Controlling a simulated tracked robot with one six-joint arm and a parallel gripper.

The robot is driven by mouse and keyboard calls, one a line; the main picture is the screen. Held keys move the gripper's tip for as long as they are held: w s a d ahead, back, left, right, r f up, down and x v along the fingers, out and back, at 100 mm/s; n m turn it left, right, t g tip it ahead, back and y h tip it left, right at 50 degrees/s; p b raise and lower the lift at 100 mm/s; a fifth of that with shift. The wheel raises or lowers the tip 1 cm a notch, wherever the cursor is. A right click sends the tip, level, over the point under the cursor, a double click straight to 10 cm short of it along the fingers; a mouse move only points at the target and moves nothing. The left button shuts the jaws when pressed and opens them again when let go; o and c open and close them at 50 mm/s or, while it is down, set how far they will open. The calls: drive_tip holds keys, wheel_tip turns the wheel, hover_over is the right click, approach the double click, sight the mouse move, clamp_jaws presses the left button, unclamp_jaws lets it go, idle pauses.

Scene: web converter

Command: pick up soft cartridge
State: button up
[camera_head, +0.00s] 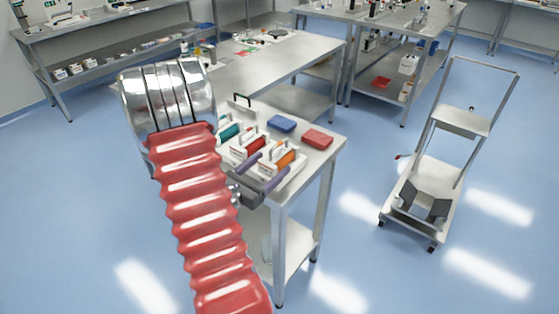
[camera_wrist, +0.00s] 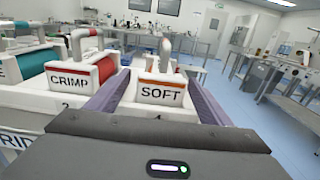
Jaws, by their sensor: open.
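The soft cartridge (camera_wrist: 160,93) is a white block with a black SOFT label, an orange stripe and a white handle on top. It stands in a white slot at the right end of a cartridge row. In the head view its orange part (camera_head: 285,159) shows at the tips of my gripper. My gripper (camera_wrist: 157,78) is open, with one purple finger on each side of the soft cartridge. I cannot tell whether either finger touches it.
The crimp cartridge (camera_wrist: 79,80), with a red roll, stands close left of my left finger. A teal cartridge (camera_head: 229,131) is farther left. A blue block (camera_head: 281,123) and a red block (camera_head: 317,138) lie behind on the metal table (camera_head: 318,157). A cart (camera_head: 440,170) stands on the open floor at right.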

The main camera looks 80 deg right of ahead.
sight(279, 156)
drive_tip(key=shift+x, duration=2.6)
drive_tip(key=shift+s+a+r, duration=0.1)
drive_tip(key=shift+c, duration=0.2)
drive_tip(key=c, duration=1.4)
drive_tip(key=shift+r, duration=0.2)
drive_tip(key=shift+c, duration=0.2)
drive_tip(key=shift+r, duration=4.85)
